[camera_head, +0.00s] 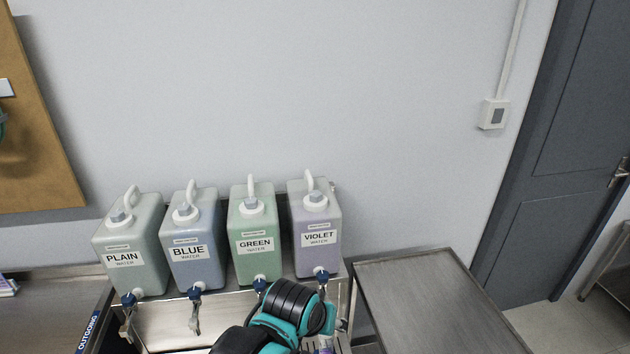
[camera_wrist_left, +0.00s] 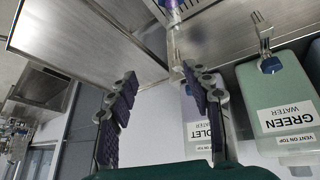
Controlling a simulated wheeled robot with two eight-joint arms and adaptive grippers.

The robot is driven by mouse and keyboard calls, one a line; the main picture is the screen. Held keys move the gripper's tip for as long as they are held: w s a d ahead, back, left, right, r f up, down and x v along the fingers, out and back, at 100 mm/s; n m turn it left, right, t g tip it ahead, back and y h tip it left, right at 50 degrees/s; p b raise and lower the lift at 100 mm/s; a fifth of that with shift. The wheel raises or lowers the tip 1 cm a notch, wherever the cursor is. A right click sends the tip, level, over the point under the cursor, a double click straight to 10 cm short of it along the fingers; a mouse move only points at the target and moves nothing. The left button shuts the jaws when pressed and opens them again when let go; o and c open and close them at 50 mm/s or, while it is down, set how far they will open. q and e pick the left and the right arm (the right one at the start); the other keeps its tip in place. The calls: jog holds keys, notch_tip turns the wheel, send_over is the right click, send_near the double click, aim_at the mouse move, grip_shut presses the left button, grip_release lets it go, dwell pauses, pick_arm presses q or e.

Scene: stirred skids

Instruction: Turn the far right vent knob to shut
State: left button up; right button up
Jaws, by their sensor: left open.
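The violet water jug (camera_head: 318,255) is the rightmost of the row in the head view. A grey vent knob (camera_head: 316,199) sits on its top beside the white handle. The knob's setting is too small to tell. My left arm covers the front of the shelf below the jugs, and its fingers are not clear there. In the left wrist view, which looks upside down, my left gripper (camera_wrist_left: 158,76) is open and empty. One finger overlaps the violet jug (camera_wrist_left: 202,140), whose top is out of sight. My right gripper is not in view.
Plain (camera_head: 135,257), blue (camera_head: 190,250) and green (camera_head: 254,245) jugs stand left of the violet one. Blue-handled taps (camera_head: 195,295) stick out below them. A purple-labelled item (camera_head: 325,344) is under the violet tap. A bare metal table (camera_head: 430,295) stands to the right.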

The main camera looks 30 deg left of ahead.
pick_arm(q)
jog(key=w+a+r+n+g+p, duration=0.1)
jog(key=w+a+r+n+p, duration=0.15)
jog(key=w+r+p, duration=0.55)
notch_tip(320, 180, up, 14)
jog(key=n+g+p, duration=0.5)
jog(key=n+p, duration=0.8)
jog(key=p, duration=0.2)
send_over(315, 193)
jog(key=shift+s+d+f, duration=0.2)
jog(key=shift+d, duration=0.05)
jog(key=shift+w+a+f+n, duration=0.15)
jog(key=shift+w+a+n, duration=0.05)
jog(key=shift+n, duration=0.15)
jog(key=shift+f, duration=0.25)
notch_tip(315, 193, down, 8)
jog(key=shift+r, duration=0.25)
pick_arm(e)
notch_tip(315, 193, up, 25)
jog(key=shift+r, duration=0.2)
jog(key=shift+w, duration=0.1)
